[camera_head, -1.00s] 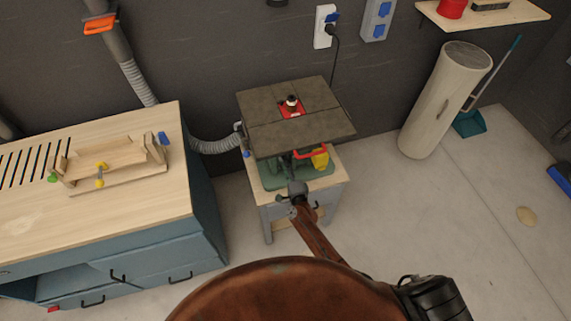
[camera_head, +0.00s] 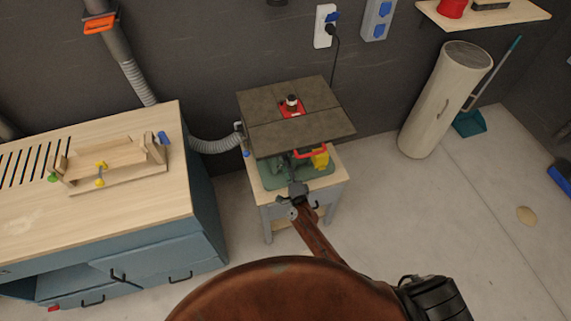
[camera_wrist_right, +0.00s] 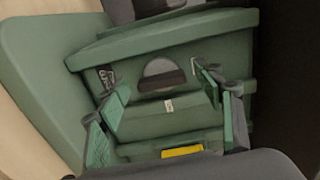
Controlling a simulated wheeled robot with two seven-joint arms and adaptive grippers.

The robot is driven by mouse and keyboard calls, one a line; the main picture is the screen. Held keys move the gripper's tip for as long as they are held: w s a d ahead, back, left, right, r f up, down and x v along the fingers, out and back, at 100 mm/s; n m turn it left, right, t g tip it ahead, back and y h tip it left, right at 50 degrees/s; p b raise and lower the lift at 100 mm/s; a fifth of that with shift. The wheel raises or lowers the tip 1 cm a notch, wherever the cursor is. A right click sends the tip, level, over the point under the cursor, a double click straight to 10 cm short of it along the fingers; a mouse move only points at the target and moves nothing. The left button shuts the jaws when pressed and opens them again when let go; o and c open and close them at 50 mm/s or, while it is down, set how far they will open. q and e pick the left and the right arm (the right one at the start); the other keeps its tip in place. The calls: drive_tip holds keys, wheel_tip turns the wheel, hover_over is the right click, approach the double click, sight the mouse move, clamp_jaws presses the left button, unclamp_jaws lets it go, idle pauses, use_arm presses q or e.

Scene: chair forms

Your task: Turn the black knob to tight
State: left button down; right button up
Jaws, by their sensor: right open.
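The black knob (camera_wrist_right: 161,80) shows in the right wrist view as a dark bar on a grey disc, on the front of a green machine body (camera_wrist_right: 215,53). Its bar lies nearly level, slightly tilted. My right gripper (camera_wrist_right: 166,84) is open, with one finger on each side of the knob's place in the picture. I cannot tell whether a finger touches it. In the head view my right gripper (camera_head: 298,188) is at the front of the machine under the dark table top (camera_head: 285,130); the knob cannot be made out there. My left gripper is not in view.
The machine stands on a small wooden stand (camera_head: 335,176). A workbench (camera_head: 150,207) with a wooden jig (camera_head: 112,160) is at the left. A grey hose (camera_head: 213,145) runs behind. A cream cylinder (camera_head: 440,105) stands at the right. The floor at right is mostly clear.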

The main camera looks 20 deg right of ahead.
drive_tip(key=s, duration=1.1)
drive_tip(key=shift+s+d, duration=0.2)
drive_tip(key=shift+s, duration=0.05)
drive_tip(key=shift+f, duration=0.1)
drive_tip(key=s+d+f+n+g, duration=0.2)
drive_tip(key=s+f+n+g, duration=0.15)
drive_tip(key=s+f, duration=0.6)
drive_tip(key=s+d+f+n+g+y, duration=0.15)
drive_tip(key=s+f+n+g, duration=0.35)
drive_tip(key=f, duration=0.7)
drive_tip(key=s+d+f+n+g+h, duration=0.1)
drive_tip(key=s+d+f+n, duration=0.15)
drive_tip(key=s+f, duration=0.7)
drive_tip(key=s+d+f+n+g, duration=0.2)
drive_tip(key=s+f, duration=0.2)
drive_tip(key=s, duration=0.6)
drive_tip(key=s+d+f+n+g+h, duration=0.1)
drive_tip(key=s+d+f+n+g, duration=0.2)
drive_tip(key=s, duration=0.7)
drive_tip(key=s+d+f+n+g, duration=0.2)
drive_tip(key=s+f, duration=0.5)
drive_tip(key=s, duration=0.4)
drive_tip(key=shift+d+n+g, duration=0.35)
drive_tip(key=shift+d+n, duration=0.05)
drive_tip(key=shift+d, duration=0.15)
drive_tip(key=shift+s, duration=0.1)
